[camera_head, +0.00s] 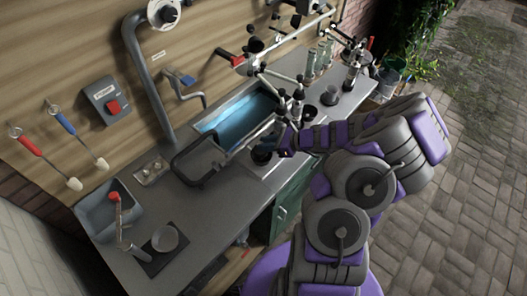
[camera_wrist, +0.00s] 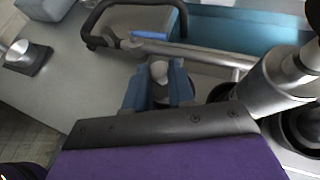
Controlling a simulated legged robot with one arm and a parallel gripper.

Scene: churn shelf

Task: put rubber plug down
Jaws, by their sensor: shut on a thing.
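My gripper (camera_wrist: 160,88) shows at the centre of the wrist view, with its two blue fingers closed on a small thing. That thing, which I take to be the rubber plug (camera_wrist: 159,71), has a pale grey rounded top and a darker part below, partly hidden between the fingers. In the head view my gripper (camera_head: 284,141) is over the front part of the grey counter, near the blue basin (camera_head: 237,121). The plug cannot be made out there. I cannot tell whether the plug touches the counter.
A black-handled frame (camera_head: 200,160) stands left of my gripper. Metal pipes and fittings (camera_head: 297,104) crowd the right, close to the fingers. A dark round cup (camera_head: 262,155) is just below-left of my gripper. The grey counter (camera_head: 215,205) has bare room at front left.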

